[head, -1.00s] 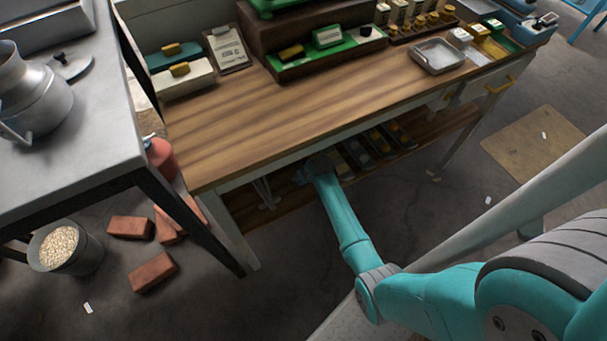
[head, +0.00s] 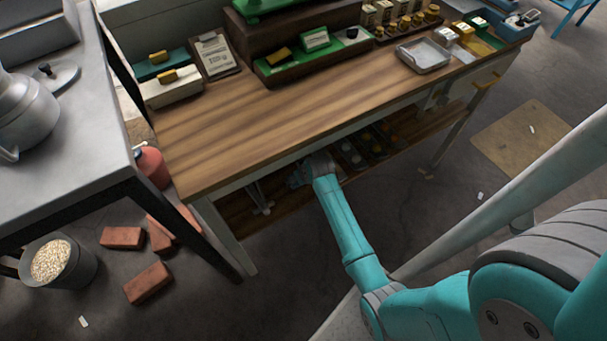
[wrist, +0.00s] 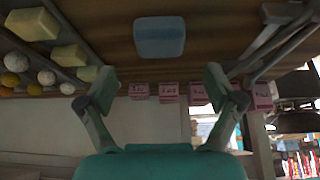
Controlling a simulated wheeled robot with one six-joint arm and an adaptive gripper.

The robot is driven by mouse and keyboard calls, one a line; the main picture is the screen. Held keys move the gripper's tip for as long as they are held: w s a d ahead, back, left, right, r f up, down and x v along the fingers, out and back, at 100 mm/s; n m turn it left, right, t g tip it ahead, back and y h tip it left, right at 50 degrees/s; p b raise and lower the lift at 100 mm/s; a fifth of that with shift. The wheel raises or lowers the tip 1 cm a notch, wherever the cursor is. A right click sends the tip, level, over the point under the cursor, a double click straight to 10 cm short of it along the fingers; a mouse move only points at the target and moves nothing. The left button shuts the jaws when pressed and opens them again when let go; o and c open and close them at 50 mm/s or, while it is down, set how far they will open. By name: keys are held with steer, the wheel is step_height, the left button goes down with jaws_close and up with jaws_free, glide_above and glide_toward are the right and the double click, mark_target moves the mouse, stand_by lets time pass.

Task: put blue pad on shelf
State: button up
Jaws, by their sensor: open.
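The blue pad (wrist: 160,37) shows in the wrist view as a rounded pale-blue block against the brown wooden shelf surface (wrist: 215,35). My gripper (wrist: 160,88) has its two fingers spread wide, with nothing between them. The pad lies beyond the fingertips, roughly centred between them and apart from both. In the head view, the lower wooden shelf (head: 235,217) runs under the workbench. My gripper reaches under the bench's front edge there and is mostly hidden. The pad cannot be seen in the head view.
Yellow blocks (wrist: 33,24) and several round items line one side in the wrist view; a metal bracket (wrist: 275,40) stands on the other. Pink-and-white labelled boxes (wrist: 168,92) are behind. The workbench top (head: 240,115) overhangs the shelf. Bricks (head: 148,283) lie on the floor.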

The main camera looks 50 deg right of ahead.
steer(key=shift+v, duration=2.6)
steer(key=shift+s+a, duration=0.1)
steer(key=s+a+r+n+t, duration=0.15)
steer(key=s+a+t, duration=0.25)
steer(key=s+a, duration=1.2)
steer(key=s+a+r+n+t, duration=0.1)
steer(key=s+a+r+t, duration=0.1)
steer(key=s+r, duration=0.7)
steer(key=s+a+r+n+t+y, duration=0.1)
steer(key=s+a+r+t, duration=0.2)
steer(key=s+r, duration=0.5)
step_height(320, 180, up, 6)
steer(key=shift+s+a+r+y, duration=0.1)
steer(key=shift+s+a+y, duration=0.2)
steer(key=shift+s, duration=0.1)
